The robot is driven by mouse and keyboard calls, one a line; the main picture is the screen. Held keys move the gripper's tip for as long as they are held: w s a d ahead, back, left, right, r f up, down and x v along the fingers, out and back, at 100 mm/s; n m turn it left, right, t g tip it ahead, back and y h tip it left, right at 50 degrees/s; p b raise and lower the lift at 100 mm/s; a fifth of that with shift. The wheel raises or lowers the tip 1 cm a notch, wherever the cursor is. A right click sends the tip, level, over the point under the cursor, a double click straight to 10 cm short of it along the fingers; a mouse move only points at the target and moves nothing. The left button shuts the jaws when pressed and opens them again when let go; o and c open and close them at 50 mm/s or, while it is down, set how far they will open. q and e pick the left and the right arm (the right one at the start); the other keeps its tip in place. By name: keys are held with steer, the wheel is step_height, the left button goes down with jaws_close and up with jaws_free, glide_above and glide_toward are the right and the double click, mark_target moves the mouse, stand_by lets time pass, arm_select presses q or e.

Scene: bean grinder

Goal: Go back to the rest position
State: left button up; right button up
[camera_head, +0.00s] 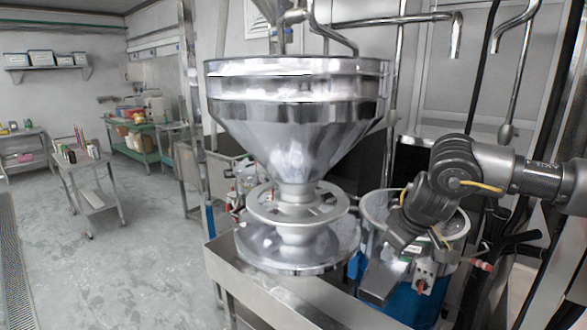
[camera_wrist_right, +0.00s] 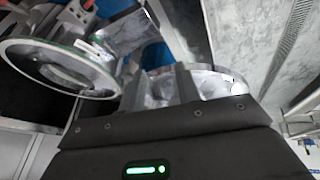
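My right arm comes in from the right in the head view. Its dark wrist bends down over the blue machine with a round metal top (camera_head: 452,225). My right gripper (camera_head: 403,238) is low beside this machine, and its fingertips are not clear there. In the wrist view my right gripper (camera_wrist_right: 168,86) shows its dark body and pale metal finger parts, but their gap cannot be made out. No held object is clear. My left gripper and left arm are not in view.
A large metal funnel (camera_head: 293,115) stands left of my right arm, above a round steel plate (camera_head: 297,245). A grey metal chute (camera_head: 382,280) sits just below the gripper. Pipes and hoses are at the right. A trolley (camera_head: 85,170) stands at the left, with open floor (camera_head: 130,260) around it.

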steer(key=s+a+f+n+t+y, duration=0.1)
steer(key=s+a+f+n+y, duration=0.35)
steer(key=a, duration=0.95)
steer(key=s+a+f+n+t+y, duration=0.1)
steer(key=s+a+f+y, duration=0.4)
steer(key=s+a+f, duration=0.65)
steer(key=s+d+f+m+t+h, duration=0.1)
steer(key=s+d+f+m+h, duration=0.2)
steer(key=d, duration=0.4)
steer(key=s+d+f+m+t+h, duration=0.1)
steer(key=d+f+m+h, duration=0.35)
steer(key=d+m, duration=0.2)
steer(key=s+d+f+m+g+h, duration=0.1)
steer(key=s+d+f+g, duration=0.2)
steer(key=s+d+f, duration=0.35)
steer(key=s+d+f+m+g+h, duration=0.1)
steer(key=s+d+f+g+h, duration=0.15)
steer(key=s+d, duration=0.65)
step_height(320, 180, down, 24)
steer(key=s+a+g, duration=0.1)
steer(key=s+a, duration=0.1)
steer(key=a, duration=0.1)
steer(key=s+d+f+n+g, duration=0.1)
steer(key=s+d+f, duration=0.2)
steer(key=s+f, duration=1.4)
steer(key=shift+s+d+f+g, duration=0.2)
steer(key=shift+f+g, duration=0.15)
steer(key=shift+f, duration=0.05)
